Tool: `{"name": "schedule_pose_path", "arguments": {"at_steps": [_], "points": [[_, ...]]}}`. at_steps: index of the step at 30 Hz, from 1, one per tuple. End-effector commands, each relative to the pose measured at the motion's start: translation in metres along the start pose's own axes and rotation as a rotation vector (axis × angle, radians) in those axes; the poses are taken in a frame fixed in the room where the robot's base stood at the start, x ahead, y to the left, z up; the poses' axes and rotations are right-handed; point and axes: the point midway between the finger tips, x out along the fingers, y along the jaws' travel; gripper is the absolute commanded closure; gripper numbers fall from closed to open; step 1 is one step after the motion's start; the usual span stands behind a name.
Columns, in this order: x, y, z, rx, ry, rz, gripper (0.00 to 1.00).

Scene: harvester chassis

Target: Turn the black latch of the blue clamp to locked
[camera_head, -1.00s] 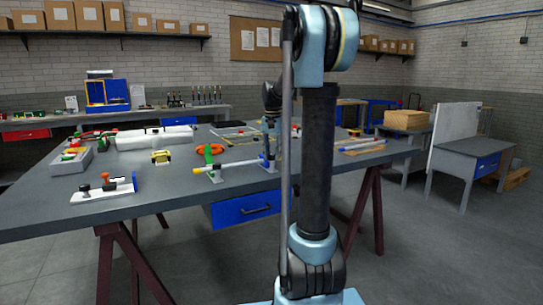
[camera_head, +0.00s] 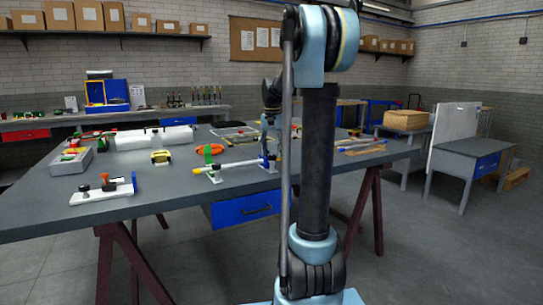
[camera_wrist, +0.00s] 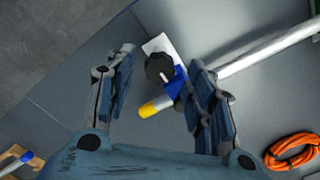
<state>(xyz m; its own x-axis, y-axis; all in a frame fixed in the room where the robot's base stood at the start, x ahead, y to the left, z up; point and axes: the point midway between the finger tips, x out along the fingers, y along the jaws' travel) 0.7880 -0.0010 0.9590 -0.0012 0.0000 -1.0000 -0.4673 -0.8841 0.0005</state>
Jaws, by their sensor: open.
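The blue clamp (camera_wrist: 178,84) sits around the end of a white tube (camera_wrist: 265,50) on a pale base plate (camera_wrist: 160,45). Its round black latch (camera_wrist: 158,67) faces up in the wrist view; I cannot tell its locked state. The tube ends in a yellow cap (camera_wrist: 152,107). My gripper (camera_wrist: 162,64) is open, one finger on each side of the latch, with no clear contact visible. In the head view the blue clamp (camera_head: 269,163) is small beside my gripper, which is partly hidden by my arm.
An orange cable coil (camera_wrist: 292,152) lies right of my gripper in the wrist view. A green clamp (camera_head: 212,172) holds the tube's other end. A white fixture (camera_head: 103,190) and a grey tray (camera_head: 70,163) stand at the table's left.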

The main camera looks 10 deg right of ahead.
Motion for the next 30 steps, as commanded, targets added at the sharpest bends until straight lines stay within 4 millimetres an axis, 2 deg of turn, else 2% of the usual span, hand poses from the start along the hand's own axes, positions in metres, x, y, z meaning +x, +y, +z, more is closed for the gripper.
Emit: {"name": "schedule_pose_path", "arguments": {"at_steps": [9,16,22,30], "points": [[-0.057,0.0,0.0,0.0,-0.001,0.0,0.51],[-0.091,0.0,0.0,0.0,-0.001,0.0,0.51],[-0.104,0.0,0.0,0.0,-0.001,0.0,0.51],[-0.106,0.0,0.0,0.0,-0.001,0.0,0.51]]}}
